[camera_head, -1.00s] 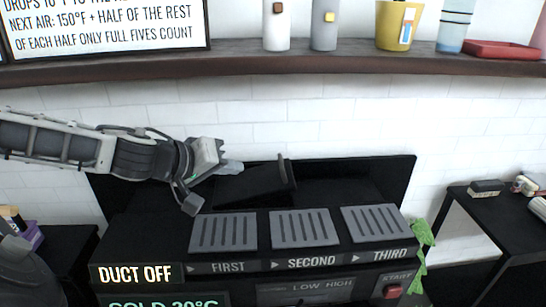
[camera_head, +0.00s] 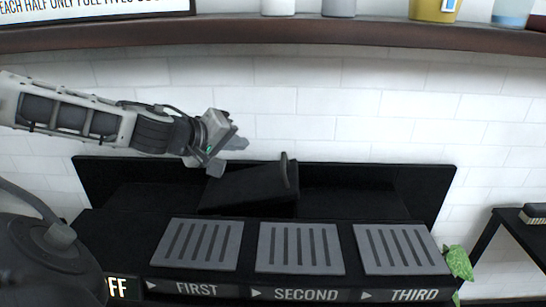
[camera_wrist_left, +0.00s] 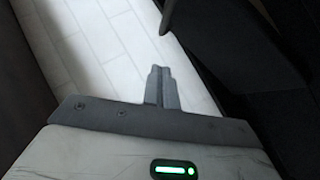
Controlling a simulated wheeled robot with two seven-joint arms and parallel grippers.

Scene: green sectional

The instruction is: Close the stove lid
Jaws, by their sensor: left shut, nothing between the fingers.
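A black stove (camera_head: 350,205) with a tall dark back panel stands against the wall. Three grey slotted plates lie along its front, labelled FIRST (camera_head: 200,245), SECOND (camera_head: 300,248) and THIRD (camera_head: 397,248). Behind them a black lid-like panel (camera_head: 245,190) with an upright dark bar at its right end sits tilted, apparently raised. My left gripper (camera_head: 230,155) is just above and left of this panel, shut and empty; contact cannot be told. In the left wrist view its fingers (camera_wrist_left: 161,86) are together, with dark surfaces at the right. My right gripper is out of view.
A brown shelf (camera_head: 300,33) with containers runs across the wall above. White tiles (camera_head: 400,100) lie behind the stove. A dark side table (camera_head: 525,230) stands at the right, and green leaves (camera_head: 458,262) are at the stove's right edge.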

